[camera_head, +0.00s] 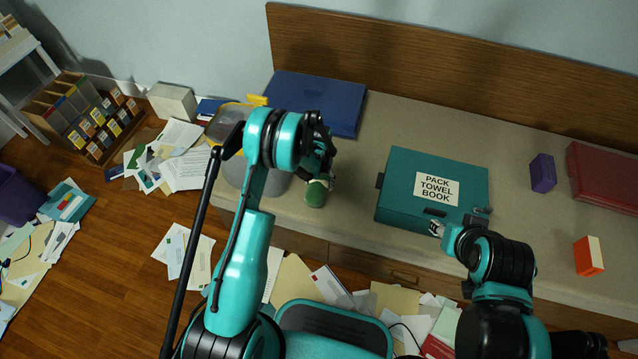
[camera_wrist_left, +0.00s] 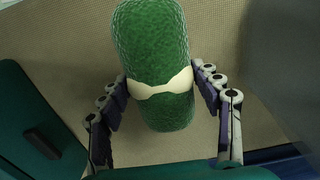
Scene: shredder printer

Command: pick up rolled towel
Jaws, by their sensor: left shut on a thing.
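The rolled towel is a green textured roll with a cream band around its middle. In the left wrist view the rolled towel (camera_wrist_left: 155,45) lies between the two fingers of my left gripper (camera_wrist_left: 162,100), whose tips reach the band on both sides. In the head view the green towel (camera_head: 315,195) shows under my left gripper (camera_head: 322,180), which is shut on it and partly hides it. Whether it is clear of the bench top is hard to tell. My right gripper (camera_head: 440,230) is by the front right edge of the teal box; its jaws are unclear.
The teal box (camera_head: 400,207) labelled "PACK TOWEL BOOK" stands on the bench (camera_head: 350,215), right of the towel. A blue folder (camera_head: 315,98) lies behind, and a grey bin (camera_head: 232,170) stands left. A purple box (camera_head: 542,172), an orange box (camera_head: 588,256) and a red case (camera_head: 600,180) are right.

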